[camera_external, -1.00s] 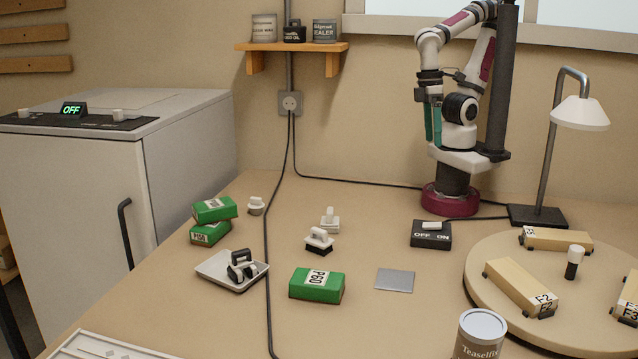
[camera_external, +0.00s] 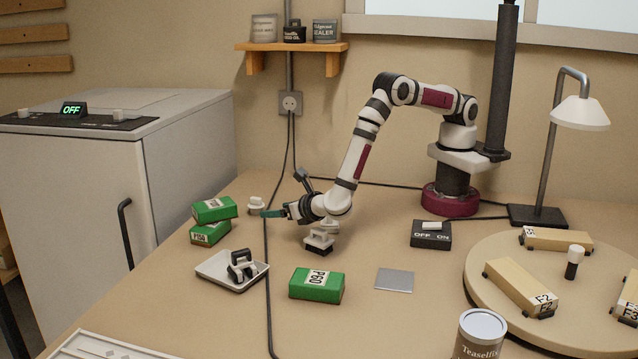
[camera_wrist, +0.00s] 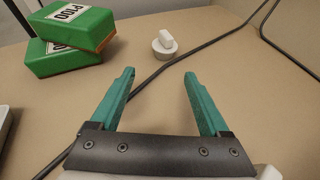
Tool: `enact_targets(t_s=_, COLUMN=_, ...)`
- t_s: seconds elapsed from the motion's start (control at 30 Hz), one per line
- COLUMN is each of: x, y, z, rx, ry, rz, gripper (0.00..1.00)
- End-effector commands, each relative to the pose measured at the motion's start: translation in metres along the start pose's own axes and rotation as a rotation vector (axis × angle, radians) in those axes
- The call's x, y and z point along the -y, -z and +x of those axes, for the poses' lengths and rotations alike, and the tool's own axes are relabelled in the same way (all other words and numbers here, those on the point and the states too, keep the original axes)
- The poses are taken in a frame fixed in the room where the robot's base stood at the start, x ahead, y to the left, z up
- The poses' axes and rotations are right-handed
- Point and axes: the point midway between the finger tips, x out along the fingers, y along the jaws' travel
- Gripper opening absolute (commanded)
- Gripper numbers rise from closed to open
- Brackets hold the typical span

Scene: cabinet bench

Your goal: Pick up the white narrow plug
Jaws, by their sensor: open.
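A small white plug (camera_external: 256,204) with a narrow upright grip on a round base stands on the bench right of the stacked green boxes. In the wrist view the same plug (camera_wrist: 165,43) is upright, just beyond and between my fingertips. My gripper (camera_external: 264,213) is open, low over the bench, its teal fingers pointing at this plug. In the wrist view my gripper (camera_wrist: 158,75) is empty, with a gap between it and the plug. Another white plug with a dark base (camera_external: 319,240) stands below my wrist; my arm partly covers that spot.
Green boxes (camera_external: 211,234) are stacked to the left. A tray (camera_external: 212,272) holds dark plugs (camera_external: 242,266). A green P60 box (camera_external: 317,286) and grey plate (camera_external: 395,280) lie in front.

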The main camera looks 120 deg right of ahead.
Motion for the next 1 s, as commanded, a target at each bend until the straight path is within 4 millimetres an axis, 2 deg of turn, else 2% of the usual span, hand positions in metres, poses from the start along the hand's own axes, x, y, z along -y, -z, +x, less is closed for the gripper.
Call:
enact_targets(t_s=0.03, x=0.002, y=0.000, z=0.013, rx=0.000, ry=0.004, rz=0.001, gripper=0.80)
enact_targets(t_s=0.1, x=0.001, y=0.000, z=0.028, rx=0.000, ry=0.003, rz=0.002, gripper=0.80)
enact_targets(t_s=0.27, x=0.003, y=-0.002, z=0.048, rx=0.000, ry=0.003, rz=0.003, gripper=0.80)
enact_targets(t_s=0.43, x=0.008, y=-0.006, z=0.082, rx=-0.002, ry=0.004, rz=0.003, gripper=0.80)
enact_targets(t_s=0.53, x=0.008, y=-0.006, z=0.092, rx=-0.001, ry=0.003, rz=0.003, gripper=0.80)
enact_targets(t_s=0.73, x=0.008, y=-0.006, z=0.094, rx=-0.001, ry=0.001, rz=0.003, gripper=0.80)
enact_targets(t_s=0.77, x=0.008, y=-0.006, z=0.094, rx=-0.001, ry=0.001, rz=0.003, gripper=0.76)
enact_targets(t_s=1.0, x=0.008, y=-0.006, z=0.093, rx=-0.001, ry=0.002, rz=0.003, gripper=0.33)
